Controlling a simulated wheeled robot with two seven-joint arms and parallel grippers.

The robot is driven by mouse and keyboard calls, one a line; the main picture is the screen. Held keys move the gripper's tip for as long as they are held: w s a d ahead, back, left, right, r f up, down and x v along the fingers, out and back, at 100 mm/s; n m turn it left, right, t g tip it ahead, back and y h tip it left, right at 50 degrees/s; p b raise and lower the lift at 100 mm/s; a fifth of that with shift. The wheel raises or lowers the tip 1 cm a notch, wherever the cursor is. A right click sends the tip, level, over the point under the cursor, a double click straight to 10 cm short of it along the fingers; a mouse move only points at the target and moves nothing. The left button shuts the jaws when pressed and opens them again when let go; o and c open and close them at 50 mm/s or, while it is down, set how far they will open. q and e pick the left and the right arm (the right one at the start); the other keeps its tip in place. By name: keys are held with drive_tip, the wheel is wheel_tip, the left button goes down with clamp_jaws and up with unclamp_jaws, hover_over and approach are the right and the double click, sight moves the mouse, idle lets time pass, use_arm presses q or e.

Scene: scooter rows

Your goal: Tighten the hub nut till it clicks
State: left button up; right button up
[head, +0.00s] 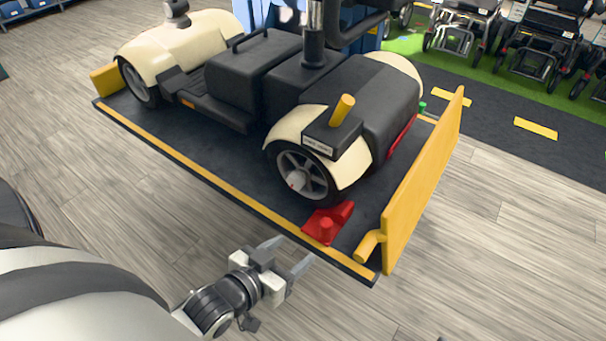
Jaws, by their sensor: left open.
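The hub nut sits at the centre of the scooter's near wheel (304,175), where a pale hub (296,180) with a small red mark shows; the nut itself is too small to make out clearly. The wheel is under a cream fender on the scooter (340,100). My left gripper (287,252) is open and empty, low in front of the platform's near edge, below the wheel and apart from it. My right gripper is not in view.
The scooter stands on a dark platform (215,155) with a yellow edge stripe. A red chock-like piece (327,224) lies beside the wheel. A yellow upright panel (422,185) closes the right end. Wood floor (500,260) is clear at right. Wheelchairs (545,50) stand behind.

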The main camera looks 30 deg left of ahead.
sight(293, 184)
use_arm(q)
drive_tip(key=a+f+n+t+b, duration=0.1)
drive_tip(key=a+n+t+b, duration=0.3)
drive_tip(key=a, duration=0.7)
drive_tip(key=w, duration=0.5)
drive_tip(key=w+d+m, duration=0.1)
drive_tip(key=w, duration=0.4)
drive_tip(key=w+m, duration=0.1)
drive_tip(key=w, duration=0.5)
drive_tip(key=shift+d+f+t, duration=0.15)
drive_tip(key=shift+d+t, duration=0.15)
drive_tip(key=shift+d, duration=0.1)
drive_tip(key=shift+y, duration=0.3)
drive_tip(key=c, duration=1)
